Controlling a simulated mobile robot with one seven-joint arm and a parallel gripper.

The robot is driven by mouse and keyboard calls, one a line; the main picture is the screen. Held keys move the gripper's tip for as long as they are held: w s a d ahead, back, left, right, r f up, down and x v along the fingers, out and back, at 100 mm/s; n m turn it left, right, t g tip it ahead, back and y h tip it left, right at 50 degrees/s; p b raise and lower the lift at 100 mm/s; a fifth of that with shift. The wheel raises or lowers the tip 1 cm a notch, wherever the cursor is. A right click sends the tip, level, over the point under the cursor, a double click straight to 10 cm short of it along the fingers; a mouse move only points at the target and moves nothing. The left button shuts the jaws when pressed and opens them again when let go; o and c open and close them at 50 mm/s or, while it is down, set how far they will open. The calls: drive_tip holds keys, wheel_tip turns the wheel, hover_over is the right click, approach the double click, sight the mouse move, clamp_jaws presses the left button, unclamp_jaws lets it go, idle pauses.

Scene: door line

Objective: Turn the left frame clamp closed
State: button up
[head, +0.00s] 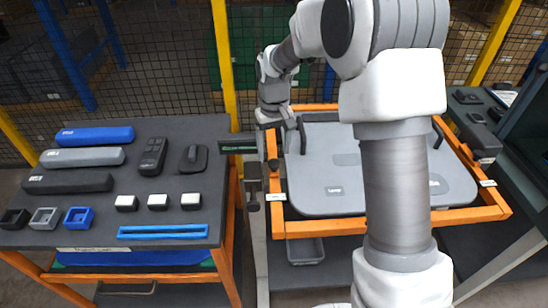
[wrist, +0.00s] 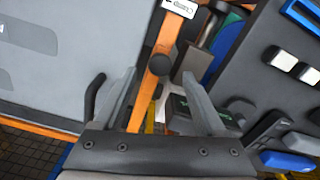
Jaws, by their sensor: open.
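The left frame clamp appears as a dark round knob (wrist: 160,66) on the orange frame strip in the wrist view. In the head view it is a small dark piece (head: 273,164) on the left side of the orange frame (head: 279,222). My gripper (wrist: 160,80) is open, its two grey fingers apart on either side of the orange strip, with the knob between or just beyond the tips. I cannot tell whether they touch it. In the head view my gripper (head: 285,130) is over the frame's upper left. The grey door panel (head: 330,190) lies inside the frame.
A black handle (wrist: 93,95) stands on the panel close to the left finger. A dark box with green marking (wrist: 180,112) is close by the right finger. Left of the frame, a dark table (head: 130,215) holds several cases and small blocks. My arm hides part of the panel.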

sight(274, 162)
drive_tip(key=shift+f, duration=1.8)
clamp_jaws()
